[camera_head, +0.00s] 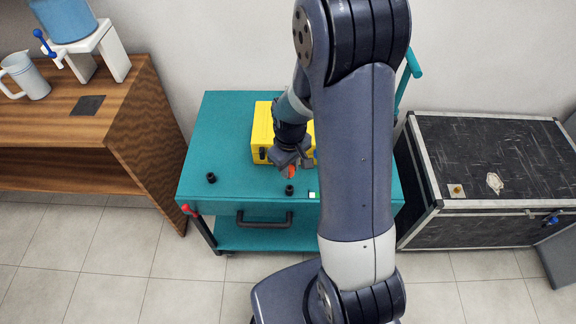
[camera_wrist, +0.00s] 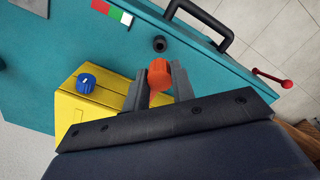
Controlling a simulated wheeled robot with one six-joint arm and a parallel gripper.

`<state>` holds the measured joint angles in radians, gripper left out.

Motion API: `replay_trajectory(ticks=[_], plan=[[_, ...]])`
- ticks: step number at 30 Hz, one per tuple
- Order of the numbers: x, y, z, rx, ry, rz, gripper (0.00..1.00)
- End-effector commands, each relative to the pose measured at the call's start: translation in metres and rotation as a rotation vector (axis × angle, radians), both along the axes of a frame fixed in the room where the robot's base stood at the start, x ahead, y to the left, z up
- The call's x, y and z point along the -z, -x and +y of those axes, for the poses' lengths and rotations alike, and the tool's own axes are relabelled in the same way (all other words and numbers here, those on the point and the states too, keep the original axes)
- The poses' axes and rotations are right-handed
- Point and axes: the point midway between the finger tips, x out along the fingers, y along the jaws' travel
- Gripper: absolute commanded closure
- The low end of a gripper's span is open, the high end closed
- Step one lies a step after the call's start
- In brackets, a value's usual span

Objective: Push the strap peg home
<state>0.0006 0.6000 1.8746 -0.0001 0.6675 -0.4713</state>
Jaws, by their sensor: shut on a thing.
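An orange-red peg (camera_wrist: 159,75) sits between the two fingers of my gripper (camera_wrist: 158,92), which is shut on it. In the head view the peg (camera_head: 289,172) shows under my gripper (camera_head: 290,164), above the teal cart top (camera_head: 228,130). A black round socket (camera_wrist: 159,44) stands on the cart just beyond the peg in the wrist view. It also shows in the head view (camera_head: 289,189), just in front of the peg. The peg looks apart from this socket. A yellow box (camera_head: 262,130) lies behind my gripper, partly hidden by my arm. The peg's lower end is hidden.
A second black socket (camera_head: 211,177) stands at the cart's left. The yellow box bears a blue knob (camera_wrist: 85,83). A small coloured strip (camera_wrist: 112,12) lies near the cart's front edge, beside the black handle (camera_head: 264,220). A wooden shelf (camera_head: 150,105) and a black case (camera_head: 490,150) flank the cart.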

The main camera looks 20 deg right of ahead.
Motion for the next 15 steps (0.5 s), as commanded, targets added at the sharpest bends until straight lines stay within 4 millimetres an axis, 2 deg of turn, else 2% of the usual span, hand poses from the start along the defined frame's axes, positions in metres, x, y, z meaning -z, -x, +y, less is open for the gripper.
replay_trajectory(ticks=[7,15], plan=[[0.005,0.0,0.0,0.0,0.0,0.0,0.99],[0.03,0.0,0.0,0.0,0.0,0.0,0.99]])
